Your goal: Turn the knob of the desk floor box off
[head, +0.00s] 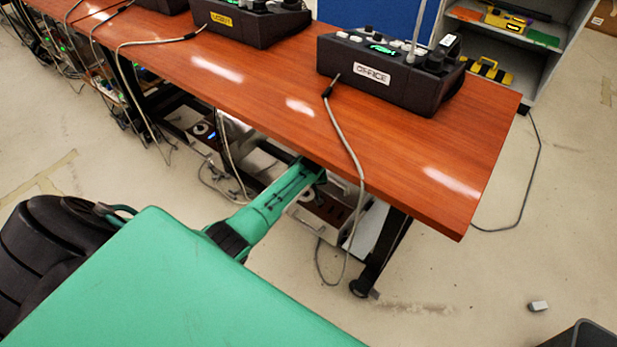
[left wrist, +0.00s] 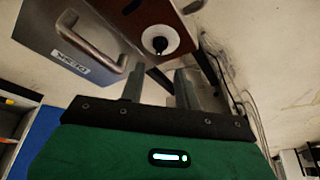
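In the left wrist view, a grey metal floor box (left wrist: 95,75) shows upside down, with a bar handle (left wrist: 92,42) and a label that appears to read DESK (left wrist: 73,62). Its brown panel carries a black knob on a white round dial (left wrist: 160,42). My left gripper (left wrist: 160,74) is open, its two fingers apart and pointing toward the dial, with nothing visible between them. The knob appears just beyond the fingertips; contact cannot be made out. In the head view, my green left arm reaches under the table edge to the box (head: 325,212), partly hidden. My right gripper is not in view.
The wooden table (head: 270,95) overhangs the box and bears the OFFICE phone unit (head: 385,75) and others. A grey cable (head: 352,165) hangs over its front edge. A black table leg (head: 380,255) stands right of the box. Another floor box (head: 200,130) is further left.

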